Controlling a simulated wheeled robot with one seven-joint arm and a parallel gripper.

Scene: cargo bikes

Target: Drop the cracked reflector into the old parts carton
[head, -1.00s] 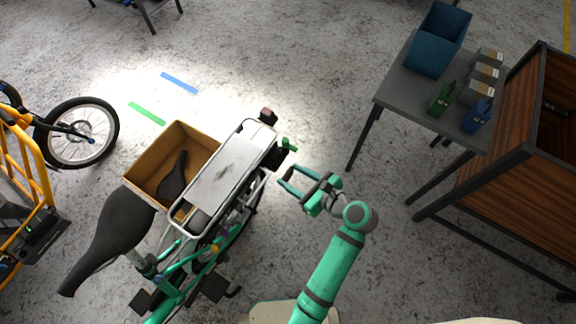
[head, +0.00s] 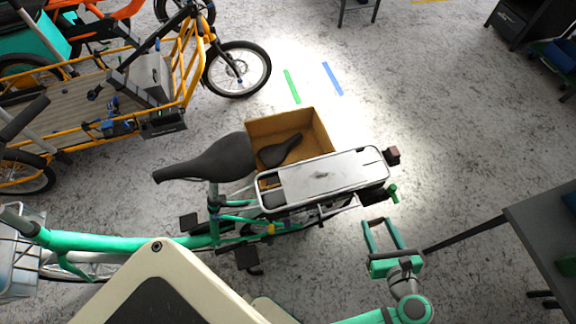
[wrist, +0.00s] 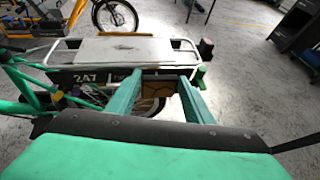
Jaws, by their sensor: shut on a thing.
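The old parts carton (head: 322,130) is an open brown box on the floor beyond the green bike's rear rack, with an old black saddle (head: 280,150) inside. The rack hides its near side. My gripper (head: 378,221) is on the near side of the rack, right of the carton and apart from it. Its two green fingers stand apart around a small amber-brown piece with a dark edge, seen between the tips in the wrist view (wrist: 158,87). I take this piece for the cracked reflector; its crack is too small to make out.
The silver rear rack (head: 335,178), with a red lamp (head: 392,155) and a green part (head: 393,193) at its end, lies between gripper and carton. The bike's black saddle (head: 210,160) overhangs left. A grey table (head: 545,225) stands right. Floor beyond the carton is clear.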

